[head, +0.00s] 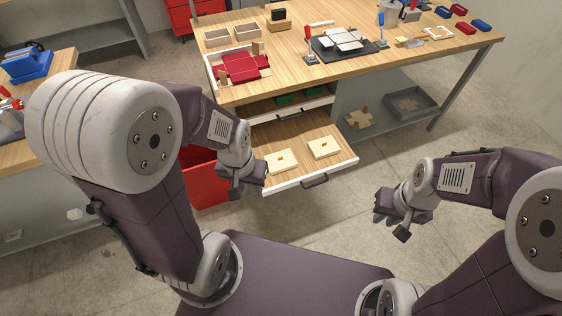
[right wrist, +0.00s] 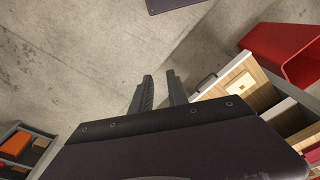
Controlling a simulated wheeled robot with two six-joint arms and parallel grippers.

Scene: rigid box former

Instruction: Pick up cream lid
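Two flat cream square lids lie in the open drawer (head: 301,173) below the workbench, a left cream lid (head: 281,161) and a right cream lid (head: 324,146). Each has a small yellowish mark or knob in its middle. One cream lid also shows in the right wrist view (right wrist: 239,88). My left gripper (head: 243,190) hangs just left of the drawer's front corner, apart from the lids, its fingers looking apart and empty. My right gripper (head: 396,222) is right of the drawer over bare floor. Its fingertips (right wrist: 160,73) are apart with nothing between them.
A red bin (head: 205,185) stands left of the drawer, partly behind my left arm. A narrower drawer with green things (head: 290,98) is slightly open above. The bench top holds a red box form (head: 241,67) and a metal fixture (head: 343,42). Floor right of the drawer is clear.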

